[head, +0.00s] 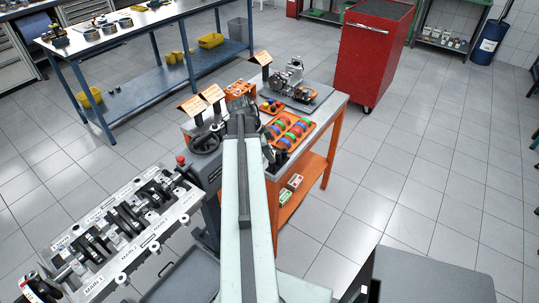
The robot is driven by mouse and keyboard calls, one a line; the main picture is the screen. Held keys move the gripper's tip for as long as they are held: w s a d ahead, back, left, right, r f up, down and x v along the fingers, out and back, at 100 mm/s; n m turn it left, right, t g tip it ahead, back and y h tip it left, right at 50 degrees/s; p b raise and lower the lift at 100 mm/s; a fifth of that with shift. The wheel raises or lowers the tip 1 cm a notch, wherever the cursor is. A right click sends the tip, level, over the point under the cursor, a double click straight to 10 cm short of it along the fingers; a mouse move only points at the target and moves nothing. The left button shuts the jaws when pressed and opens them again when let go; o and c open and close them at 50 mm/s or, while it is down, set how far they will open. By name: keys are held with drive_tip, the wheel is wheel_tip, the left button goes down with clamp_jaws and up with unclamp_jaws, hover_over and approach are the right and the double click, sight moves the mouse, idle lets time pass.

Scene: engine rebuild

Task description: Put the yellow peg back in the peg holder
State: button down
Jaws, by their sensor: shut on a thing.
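My arm reaches from the bottom middle over the orange-legged workbench (328,118). My gripper (240,103) is at its far end, dark, small and seen from behind. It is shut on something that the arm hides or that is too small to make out. I cannot pick out the yellow peg. An orange tray (309,124) with green, blue and red round pieces lies on the bench, right of the gripper. A smaller orange block (239,87) stands just beyond the gripper. I cannot tell which of these is the peg holder.
Small signs (212,93) stand along the bench's back, and a metal assembly (291,75) sits at its far end. A crankshaft in an engine block (120,225) is at lower left. A red cabinet (370,50) stands behind.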

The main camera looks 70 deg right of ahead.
drive_tip(key=shift+f+b, duration=0.6)
drive_tip(key=shift+f, duration=0.05)
drive_tip(key=c, duration=1.5)
unclamp_jaws()
drive_tip(key=shift+r, duration=0.1)
drive_tip(key=shift+r+p, duration=1.5)
drive_tip(key=shift+p, duration=0.1)
drive_tip(key=o, duration=0.5)
drive_tip(key=shift+o, duration=0.2)
